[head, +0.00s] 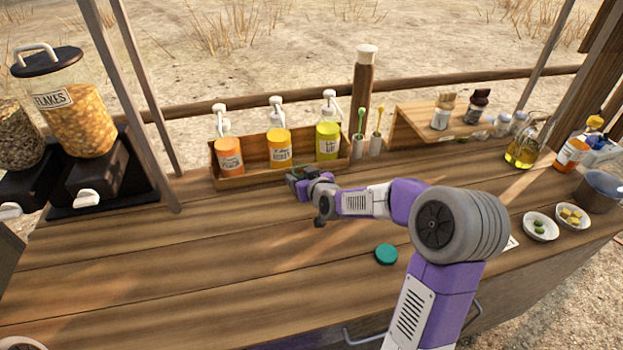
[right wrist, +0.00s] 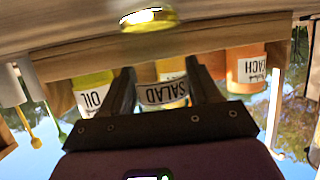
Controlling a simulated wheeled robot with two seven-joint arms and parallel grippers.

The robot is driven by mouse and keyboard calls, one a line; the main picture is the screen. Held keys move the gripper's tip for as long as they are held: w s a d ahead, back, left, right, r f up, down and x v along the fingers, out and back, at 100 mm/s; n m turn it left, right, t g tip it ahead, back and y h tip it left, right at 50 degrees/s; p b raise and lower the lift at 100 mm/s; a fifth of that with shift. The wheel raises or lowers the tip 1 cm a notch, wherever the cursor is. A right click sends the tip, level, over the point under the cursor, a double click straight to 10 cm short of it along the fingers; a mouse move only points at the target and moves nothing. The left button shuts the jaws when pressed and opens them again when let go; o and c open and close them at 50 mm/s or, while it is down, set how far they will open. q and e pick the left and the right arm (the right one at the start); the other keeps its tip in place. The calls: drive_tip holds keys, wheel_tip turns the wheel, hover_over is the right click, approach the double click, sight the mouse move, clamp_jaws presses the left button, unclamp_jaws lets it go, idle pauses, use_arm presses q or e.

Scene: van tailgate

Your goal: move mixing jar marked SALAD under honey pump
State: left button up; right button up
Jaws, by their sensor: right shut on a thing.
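The honey pump (head: 279,150) is the middle of three pump bottles in a wooden rack, with a yellow-orange body and white pump head. My right gripper (head: 299,177) is low over the counter, just in front of the rack near the honey and oil bottles. In the upside-down right wrist view, the mixing jar marked SALAD (right wrist: 162,93) is between the two fingers, which are shut on it. The jar looks clear, with a white label. A yellow disc (right wrist: 148,19) shows toward the counter side; I cannot tell whether it is the jar's contents. In the head view the jar is mostly hidden. My left gripper is out of view.
The peach pump (head: 230,156) and oil pump (head: 327,141) flank the honey pump in the rack (head: 250,175). Cups with spoons (head: 376,146) stand right of it. A teal lid (head: 386,254) lies on the counter. The flakes dispenser (head: 80,115) is at left.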

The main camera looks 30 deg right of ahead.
drive_tip(key=shift+w+a, duration=0.35)
drive_tip(key=shift+a, duration=0.5)
drive_tip(key=shift+w+a+p, duration=0.2)
drive_tip(key=shift+a+p, duration=0.1)
drive_tip(key=shift+a, duration=0.25)
drive_tip(key=shift+w+a+p, duration=0.2)
drive_tip(key=shift+a+p, duration=0.05)
drive_tip(key=shift+a, duration=0.3)
drive_tip(key=o, duration=1.2)
drive_tip(key=shift+o, duration=0.2)
drive_tip(key=shift+s, duration=0.1)
drive_tip(key=p+v, duration=0.1)
drive_tip(key=v, duration=0.5)
drive_tip(key=shift+s+r, duration=0.3)
drive_tip(key=shift+s, duration=0.35)
